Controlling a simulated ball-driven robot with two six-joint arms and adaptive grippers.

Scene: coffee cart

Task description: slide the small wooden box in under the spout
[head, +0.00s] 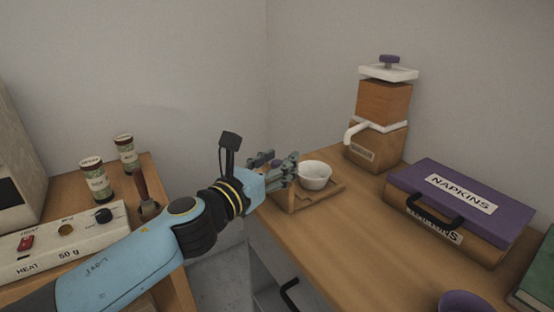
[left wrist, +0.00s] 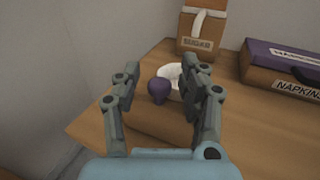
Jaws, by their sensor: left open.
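A small wooden box (head: 327,194) sits near the left edge of the right-hand wooden counter, with a white bowl (head: 315,170) on it. The box (left wrist: 150,122) and bowl (left wrist: 171,74) also show in the left wrist view. A purple knob (left wrist: 158,91) stands at the box's near side. My left gripper (head: 281,163) is open and empty at the box's left side; in the left wrist view its fingers lie either side of the knob, with no clear contact. The white spout (head: 355,132) juts left from the wooden sugar dispenser (head: 381,140), behind and right of the box.
A purple-lidded napkin box (head: 458,210) stands at right, with a purple cup (head: 465,301) in front. Bare counter (head: 352,233) lies between.

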